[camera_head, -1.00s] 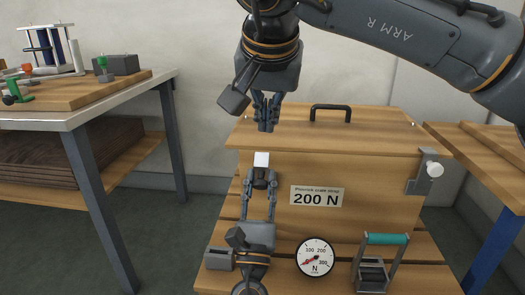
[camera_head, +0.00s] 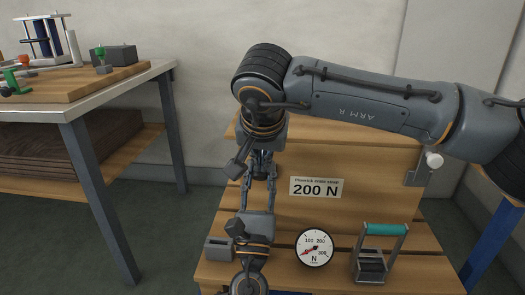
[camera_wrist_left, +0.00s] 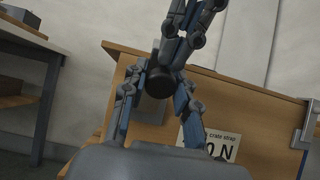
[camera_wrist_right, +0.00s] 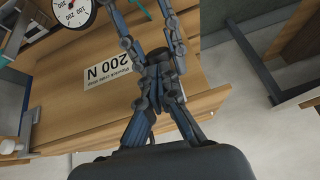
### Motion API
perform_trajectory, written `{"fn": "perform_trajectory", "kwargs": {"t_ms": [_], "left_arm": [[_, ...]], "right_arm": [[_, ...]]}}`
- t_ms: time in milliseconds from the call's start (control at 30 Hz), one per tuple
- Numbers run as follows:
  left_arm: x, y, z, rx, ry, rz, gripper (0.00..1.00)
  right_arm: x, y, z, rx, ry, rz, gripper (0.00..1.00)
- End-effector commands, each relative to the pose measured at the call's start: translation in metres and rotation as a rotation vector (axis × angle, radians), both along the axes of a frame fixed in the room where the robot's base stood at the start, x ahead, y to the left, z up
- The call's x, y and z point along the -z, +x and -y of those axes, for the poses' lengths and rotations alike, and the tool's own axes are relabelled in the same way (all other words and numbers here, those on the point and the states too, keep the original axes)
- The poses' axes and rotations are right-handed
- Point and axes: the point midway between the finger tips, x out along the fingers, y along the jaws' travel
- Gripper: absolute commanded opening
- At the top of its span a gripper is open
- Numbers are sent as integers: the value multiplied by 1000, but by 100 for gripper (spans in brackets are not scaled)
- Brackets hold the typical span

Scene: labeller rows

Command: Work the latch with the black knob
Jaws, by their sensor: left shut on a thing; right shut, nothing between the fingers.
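The latch with the black knob is on the left of the wooden crate's (camera_head: 370,180) front face. Its black knob (camera_wrist_left: 160,80) shows in the left wrist view, with a grey plate (camera_wrist_left: 149,111) behind it. My left gripper (camera_head: 259,180) reaches it from below and is shut on the knob, one finger on each side. My right gripper (camera_head: 262,165) points down from above, shut with nothing between its fingers, close to the knob and the left fingertips. The grippers largely hide the latch in the head view; I cannot tell whether the right fingertips touch it.
A second latch with a white knob (camera_head: 433,160) is at the crate's right end. A label (camera_head: 316,188) reads 200 N. In front stand a round dial gauge (camera_head: 314,248), a teal-handled device (camera_head: 380,250) and a grey block (camera_head: 218,247). A side table (camera_head: 120,85) is at left.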

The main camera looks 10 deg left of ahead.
Motion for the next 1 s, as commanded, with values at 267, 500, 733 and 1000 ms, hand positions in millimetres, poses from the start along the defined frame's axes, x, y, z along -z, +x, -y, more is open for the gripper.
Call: {"fn": "perform_trajectory", "kwargs": {"t_ms": [267, 500, 733, 1000], "left_arm": [[1, 1, 0, 1, -1, -2, 0], [1, 0, 0, 1, -1, -2, 0], [0, 0, 0, 1, -1, -1, 51], [1, 0, 0, 1, -1, -2, 51]], "right_arm": [[3, -2, 0, -1, 0, 2, 0], [12, -7, -1, 0, 1, 3, 0], [12, -6, -1, 0, 0, 2, 0], [11, -6, 0, 1, 0, 3, 0]]}}
